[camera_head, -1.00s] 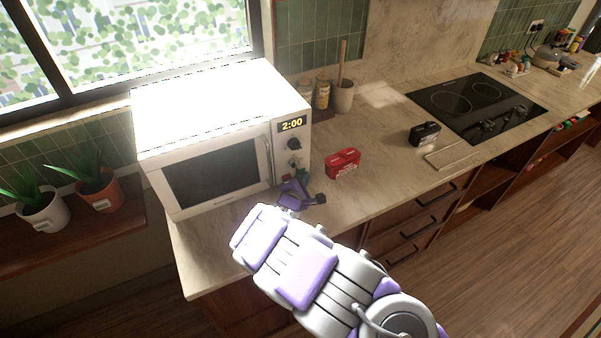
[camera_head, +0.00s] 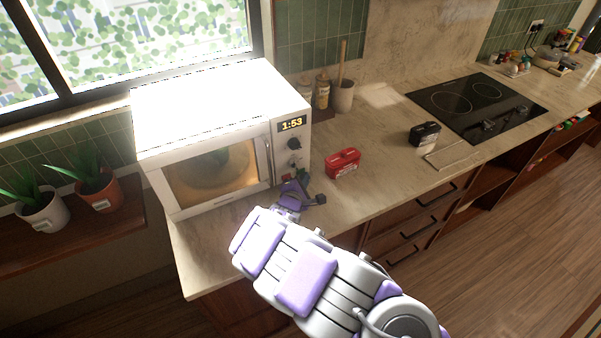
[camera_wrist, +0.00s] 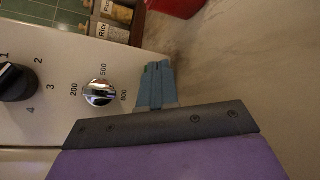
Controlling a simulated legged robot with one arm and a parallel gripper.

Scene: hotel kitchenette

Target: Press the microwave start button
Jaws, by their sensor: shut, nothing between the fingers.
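The white microwave (camera_head: 215,100) stands on the counter with its door closed. Its window is lit and its display (camera_head: 291,124) reads 1:53. My gripper (camera_head: 299,178) is shut and empty at the lower part of the control panel, below the two knobs. In the wrist view its blue-grey fingertips (camera_wrist: 157,72) are together, close against the white panel beside the chrome power knob (camera_wrist: 98,92). I cannot tell whether they touch it. A small red spot (camera_head: 286,177) shows at the panel's bottom, left of the fingertips. The start button is not clearly visible; the gripper seems to hide it.
A red box-like object (camera_head: 343,163) sits on the counter just right of my gripper. Spice jars (camera_head: 322,90) and a utensil crock (camera_head: 344,96) stand behind. A black toaster-like object (camera_head: 425,133) is near the cooktop (camera_head: 475,105). Counter front is clear.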

